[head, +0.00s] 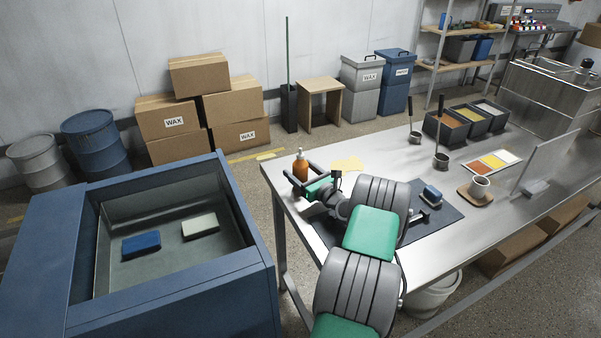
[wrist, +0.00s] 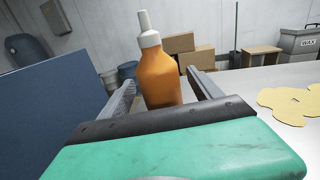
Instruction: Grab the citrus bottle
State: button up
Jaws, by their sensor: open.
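The citrus bottle (head: 300,166) is orange with a white pump top and stands upright near the left corner of the steel table. It also shows in the wrist view (wrist: 160,76), rising between the two fingers. My gripper (head: 297,178) is open, with one finger on each side of the bottle. In the wrist view my gripper (wrist: 165,88) shows a gap between its fingers and the bottle, and the bottle's lower part is hidden behind the gripper body. I cannot tell whether either finger touches it.
A yellow paper shape (head: 348,164) lies just beyond my gripper. A blue open bin (head: 245,248) stands left of the table, with a floor gap between.

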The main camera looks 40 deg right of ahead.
jog(key=shift+c, duration=0.4)
grip_shut()
dwell(0.4)
